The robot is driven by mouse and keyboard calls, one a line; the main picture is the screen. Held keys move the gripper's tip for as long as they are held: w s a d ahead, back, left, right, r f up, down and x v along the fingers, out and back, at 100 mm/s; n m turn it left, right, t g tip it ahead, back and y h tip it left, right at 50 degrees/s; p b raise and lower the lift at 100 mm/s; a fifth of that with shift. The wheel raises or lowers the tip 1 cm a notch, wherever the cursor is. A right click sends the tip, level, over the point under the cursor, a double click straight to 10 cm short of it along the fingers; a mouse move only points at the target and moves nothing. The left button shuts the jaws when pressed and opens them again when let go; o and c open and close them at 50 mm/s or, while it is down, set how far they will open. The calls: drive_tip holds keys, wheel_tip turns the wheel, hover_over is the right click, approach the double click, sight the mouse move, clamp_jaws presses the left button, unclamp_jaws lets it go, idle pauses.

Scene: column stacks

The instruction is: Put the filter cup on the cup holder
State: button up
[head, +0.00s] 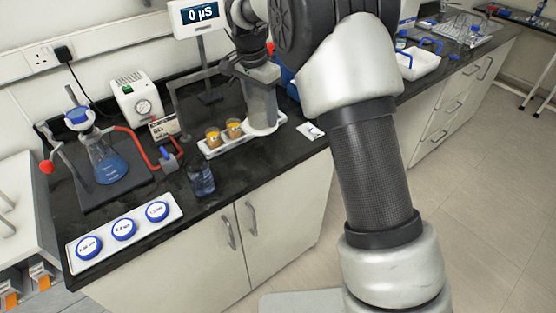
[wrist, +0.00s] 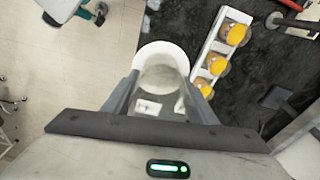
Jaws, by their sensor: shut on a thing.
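My gripper (head: 250,70) is shut on a clear, see-through cylindrical cup, which I take to be the filter cup (head: 261,104). It hangs upright below the jaws, near the middle of the counter. In the wrist view the cup (wrist: 162,78) sits between my two fingers (wrist: 160,100). A white round rim (wrist: 158,50) shows around its far end; I cannot tell if it belongs to the cup or to something beneath. A flask with blue liquid (head: 108,166) stands on a dark base at the left, with a blue-topped piece above. No cup holder can be told for certain.
A white tray (head: 213,152) with several orange-filled cups lies beside the held cup. A clear bottle (head: 200,180) stands near the front edge. A tray of blue discs (head: 123,230) is front left. A white gauge box (head: 137,97), red hose and display post (head: 203,55) stand behind.

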sight(254, 130)
drive_tip(key=a+f, duration=0.1)
drive_tip(key=a+f+m, duration=0.1)
drive_tip(key=shift+s+a+f+b, duration=0.1)
drive_tip(key=shift+s+f+b, duration=0.1)
drive_tip(key=shift+f+b, duration=0.1)
wheel_tip(254, 130, down, 4)
drive_tip(key=shift+r+m, duration=0.1)
drive_tip(key=shift+m, duration=0.2)
drive_tip(key=shift+f, duration=2.85)
drive_tip(key=shift+f+b, duration=0.2)
drive_tip(key=shift+b, duration=0.15)
drive_tip(key=o, duration=1.1)
